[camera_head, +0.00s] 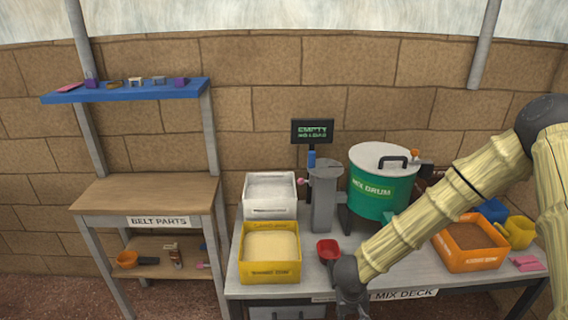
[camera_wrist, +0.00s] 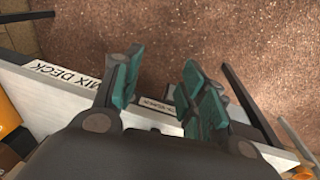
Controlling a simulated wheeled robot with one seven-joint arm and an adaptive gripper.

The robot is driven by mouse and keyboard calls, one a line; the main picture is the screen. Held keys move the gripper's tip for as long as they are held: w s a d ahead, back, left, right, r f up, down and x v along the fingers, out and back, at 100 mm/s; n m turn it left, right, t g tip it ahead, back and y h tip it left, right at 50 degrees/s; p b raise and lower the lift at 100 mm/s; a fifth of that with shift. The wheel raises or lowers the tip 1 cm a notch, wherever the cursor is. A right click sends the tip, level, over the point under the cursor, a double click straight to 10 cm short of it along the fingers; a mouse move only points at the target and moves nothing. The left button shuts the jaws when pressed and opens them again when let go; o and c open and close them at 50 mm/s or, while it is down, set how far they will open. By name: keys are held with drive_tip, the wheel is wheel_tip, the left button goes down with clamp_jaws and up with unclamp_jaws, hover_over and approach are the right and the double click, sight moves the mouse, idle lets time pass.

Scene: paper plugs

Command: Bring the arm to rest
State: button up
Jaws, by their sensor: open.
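My arm reaches from the right side of the head view down to the front edge of the mix deck table (camera_head: 405,275). My gripper (camera_head: 350,306) hangs at that front edge, pointing downward, partly cut by the bottom of the head view. In the wrist view my gripper (camera_wrist: 158,85) shows its two teal-padded fingers apart with nothing between them. The table's front edge with its label (camera_wrist: 62,75) runs beneath the fingers, and brown floor (camera_wrist: 200,35) lies beyond. A red scoop (camera_head: 328,250) lies on the deck just behind my wrist.
A yellow bin (camera_head: 270,277), a white bin (camera_head: 270,213), a green mix drum (camera_head: 372,203) and an orange bin (camera_head: 468,263) stand on the deck. A yellow mug (camera_head: 519,232) is at right. A wooden bench (camera_head: 150,195) stands at left. Open floor lies in front.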

drive_tip(key=s+d+f, duration=0.1)
drive_tip(key=s+f, duration=0.3)
drive_tip(key=s, duration=0.5)
drive_tip(key=s+d+f+y, duration=0.1)
drive_tip(key=s+f, duration=0.3)
drive_tip(key=s, duration=0.5)
drive_tip(key=s+d+f, duration=0.1)
drive_tip(key=s+f, duration=0.3)
drive_tip(key=s, duration=0.5)
drive_tip(key=shift+s+f+g+y, duration=0.3)
drive_tip(key=shift+y, duration=0.1)
drive_tip(key=shift+d, duration=0.1)
